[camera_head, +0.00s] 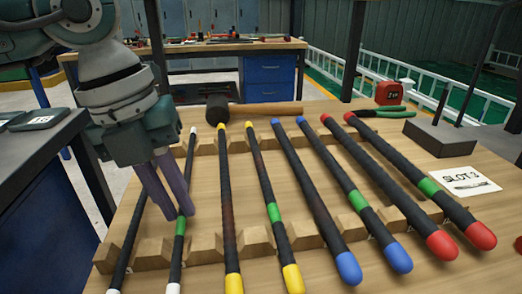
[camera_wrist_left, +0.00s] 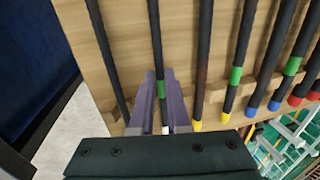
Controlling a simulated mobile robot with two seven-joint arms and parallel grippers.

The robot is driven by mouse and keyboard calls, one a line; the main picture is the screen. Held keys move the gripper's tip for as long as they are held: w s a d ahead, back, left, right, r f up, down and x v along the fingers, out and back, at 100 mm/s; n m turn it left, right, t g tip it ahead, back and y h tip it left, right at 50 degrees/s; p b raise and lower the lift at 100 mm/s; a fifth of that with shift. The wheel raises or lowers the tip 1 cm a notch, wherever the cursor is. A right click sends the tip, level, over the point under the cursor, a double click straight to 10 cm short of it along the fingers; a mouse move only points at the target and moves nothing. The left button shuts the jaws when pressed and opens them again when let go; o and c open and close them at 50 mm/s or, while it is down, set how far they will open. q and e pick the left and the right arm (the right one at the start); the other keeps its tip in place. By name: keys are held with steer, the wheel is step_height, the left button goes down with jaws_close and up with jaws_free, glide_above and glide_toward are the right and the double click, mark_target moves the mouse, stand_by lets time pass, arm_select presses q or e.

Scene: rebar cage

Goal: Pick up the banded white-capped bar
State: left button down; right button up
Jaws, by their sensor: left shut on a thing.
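The banded white-capped bar (camera_head: 180,226) is black with a green band and white ends. It lies second from the left in the row of bars. My left gripper (camera_head: 179,215) points down from above, its purple fingers shut around this bar near the green band. The left wrist view shows the bar (camera_wrist_left: 154,35) running between the fingertips (camera_wrist_left: 159,74), with the white end near the gripper body. I cannot tell whether the bar is raised off its support. A plain white-capped bar (camera_head: 126,250) lies to its left, partly hidden by the gripper. My right gripper is not in view.
Plain and banded yellow, blue and red-capped bars lie to the right across notched wooden supports (camera_head: 205,248). A mallet (camera_head: 218,108), a red tape measure (camera_head: 389,93), green-handled pliers (camera_head: 386,113), a dark stand (camera_head: 440,138) and a SLOT 3 card (camera_head: 463,180) surround them.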

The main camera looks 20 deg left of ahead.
arm_select(q)
steer(key=shift+r, duration=0.1)
stand_by(0.7)
steer(key=shift+w+r, duration=0.1)
steer(key=shift+r, duration=0.4)
step_height(320, 180, up, 29)
steer(key=p, duration=1.1)
steer(key=shift+p, duration=0.4)
